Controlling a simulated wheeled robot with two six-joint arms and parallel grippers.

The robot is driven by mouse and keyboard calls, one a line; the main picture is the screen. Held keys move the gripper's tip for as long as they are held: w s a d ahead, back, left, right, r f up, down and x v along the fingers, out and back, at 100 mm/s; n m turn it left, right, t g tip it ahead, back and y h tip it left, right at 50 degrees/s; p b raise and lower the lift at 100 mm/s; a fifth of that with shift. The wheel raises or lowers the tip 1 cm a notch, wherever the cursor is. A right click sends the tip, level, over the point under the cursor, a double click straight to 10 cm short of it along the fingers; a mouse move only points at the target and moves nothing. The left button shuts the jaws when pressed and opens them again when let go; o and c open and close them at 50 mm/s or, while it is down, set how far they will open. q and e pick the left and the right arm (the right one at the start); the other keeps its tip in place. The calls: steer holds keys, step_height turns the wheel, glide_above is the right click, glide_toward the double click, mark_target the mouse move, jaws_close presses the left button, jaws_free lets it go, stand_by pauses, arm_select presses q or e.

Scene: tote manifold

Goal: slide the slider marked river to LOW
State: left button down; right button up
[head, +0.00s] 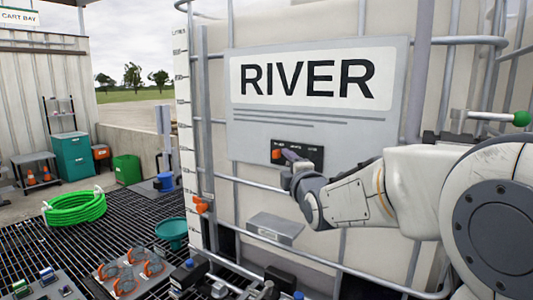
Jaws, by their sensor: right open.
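A large RIVER sign (310,118) is on the front of a caged white tote (330,25). A small black slider panel (313,153) is at the sign's lower edge, with small marks along its top that are too small to read. A red-orange slider knob (276,155) shows at the panel's left end. My right gripper (287,158) reaches in from the right, in front of the panel, with its fingertips close to the knob. It is open; whether it touches the knob cannot be told. My arm covers part of the panel's lower edge. My left gripper is out of view.
Metal cage bars (208,100) surround the tote. An orange-handled fitting (202,204) is at its left edge, and a grey box (275,228) is below the panel. A green hose coil (75,208) and safety glasses (130,270) are at left. A green-tipped lever (520,118) is at right.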

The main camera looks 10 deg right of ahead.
mark_target(277, 156)
steer(key=w+p, duration=0.3)
steer(key=w, duration=0.4)
steer(key=shift+w+p, duration=0.35)
steer(key=shift+w, duration=0.35)
jaws_close()
steer(key=shift+f, duration=0.1)
stand_by(0.6)
